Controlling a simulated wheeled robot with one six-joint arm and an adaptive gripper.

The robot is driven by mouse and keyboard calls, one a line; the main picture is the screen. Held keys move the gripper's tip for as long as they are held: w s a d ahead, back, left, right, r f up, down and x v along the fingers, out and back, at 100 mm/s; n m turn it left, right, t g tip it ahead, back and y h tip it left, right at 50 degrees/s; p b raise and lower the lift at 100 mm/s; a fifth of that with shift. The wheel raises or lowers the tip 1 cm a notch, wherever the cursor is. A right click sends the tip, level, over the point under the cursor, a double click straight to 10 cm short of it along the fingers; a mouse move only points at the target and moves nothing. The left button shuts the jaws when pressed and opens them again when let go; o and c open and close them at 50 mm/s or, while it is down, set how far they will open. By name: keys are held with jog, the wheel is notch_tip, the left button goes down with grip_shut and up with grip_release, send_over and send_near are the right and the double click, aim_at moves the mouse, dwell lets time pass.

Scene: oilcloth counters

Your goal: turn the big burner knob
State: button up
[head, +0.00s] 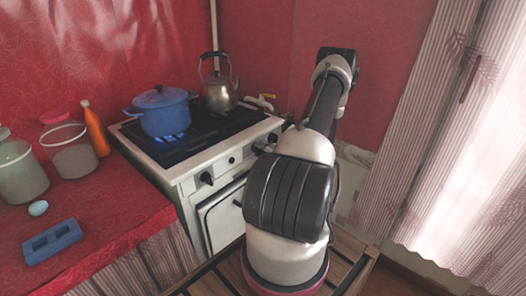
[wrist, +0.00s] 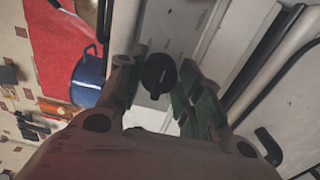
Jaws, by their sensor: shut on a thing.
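The white stove (head: 205,165) stands in the corner with black knobs on its front panel. One black knob (head: 207,178) at the left end of the panel is clear of my arm, and a smaller dark one (head: 232,160) sits to its right. In the wrist view a round black knob (wrist: 158,75) with a raised grip bar lies between the two fingers of my gripper (wrist: 157,82). The gripper is shut on this knob. My arm hides most of the gripper in the head view.
A blue pot (head: 163,112) sits over lit blue flames, with a metal kettle (head: 219,92) behind it. The oven door (head: 226,211) and its handle are below the panel. A red counter (head: 98,203) with jars and an orange bottle (head: 95,130) is left.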

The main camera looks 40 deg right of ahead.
dwell(0.4)
jog(key=o, duration=1)
jog(key=shift+s, duration=0.15)
jog(key=s, duration=0.7)
jog(key=s+d, duration=0.1)
jog(key=s, duration=0.3)
jog(key=shift+s, duration=0.35)
